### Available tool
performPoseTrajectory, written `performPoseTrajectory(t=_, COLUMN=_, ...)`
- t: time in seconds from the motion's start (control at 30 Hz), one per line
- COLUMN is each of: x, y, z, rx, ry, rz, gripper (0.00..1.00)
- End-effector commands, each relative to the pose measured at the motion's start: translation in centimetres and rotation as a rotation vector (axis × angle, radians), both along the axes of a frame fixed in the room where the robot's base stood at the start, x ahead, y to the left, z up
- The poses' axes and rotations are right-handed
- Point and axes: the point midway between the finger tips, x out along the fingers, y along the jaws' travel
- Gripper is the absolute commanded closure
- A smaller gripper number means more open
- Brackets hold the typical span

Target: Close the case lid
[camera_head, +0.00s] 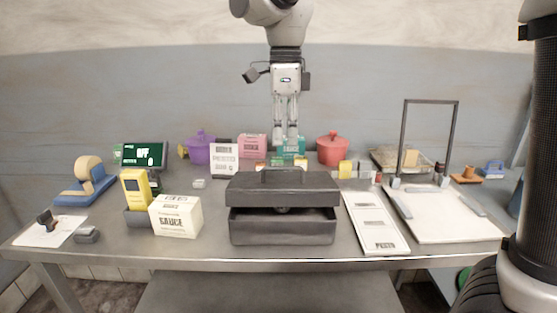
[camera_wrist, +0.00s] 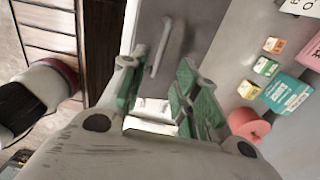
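The dark grey case (camera_head: 283,230) stands at the front middle of the table. Its lid (camera_head: 283,187) is partly raised, with a dark gap between the lid's front edge and the case body. A handle (camera_head: 283,173) shows on top of the lid. In the wrist view a grey surface that looks like the lid (camera_wrist: 185,28) shows beyond the fingers, with a bar-like handle (camera_wrist: 162,46). My gripper (camera_head: 286,140) points down above and behind the case. Its green-padded fingers (camera_wrist: 160,92) are apart with nothing between them. The inside of the case is mostly hidden.
A white GAUZE box (camera_head: 176,216) stands left of the case, and a white tray (camera_head: 374,224) lies close on its right. Several small boxes, a purple pot (camera_head: 201,150) and a red pot (camera_head: 332,149) stand behind. A dark frame (camera_head: 431,101) rises at the right.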

Motion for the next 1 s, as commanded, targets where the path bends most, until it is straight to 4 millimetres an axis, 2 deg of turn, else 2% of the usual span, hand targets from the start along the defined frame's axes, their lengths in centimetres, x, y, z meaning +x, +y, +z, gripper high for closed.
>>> performPoseTrajectory(t=0.2, x=-0.2, y=-0.1, z=-3.8, rx=-0.003, ry=0.002, rz=0.003, gripper=0.69)
performPoseTrajectory(t=0.33, x=-0.2, y=0.0, z=-5.6, rx=-0.003, ry=0.0, rz=0.004, gripper=0.69)
performPoseTrajectory(t=0.5, x=-0.3, y=0.0, z=-6.5, rx=-0.002, ry=-0.001, rz=0.005, gripper=0.69)
performPoseTrajectory(t=0.73, x=-0.3, y=0.0, z=-6.6, rx=-0.001, ry=-0.002, rz=0.005, gripper=0.69)
performPoseTrajectory(t=0.9, x=-0.3, y=0.0, z=-6.6, rx=-0.002, ry=-0.002, rz=0.005, gripper=1.0)
performPoseTrajectory(t=1.0, x=-0.3, y=0.0, z=-6.6, rx=-0.002, ry=-0.002, rz=0.005, gripper=1.0)
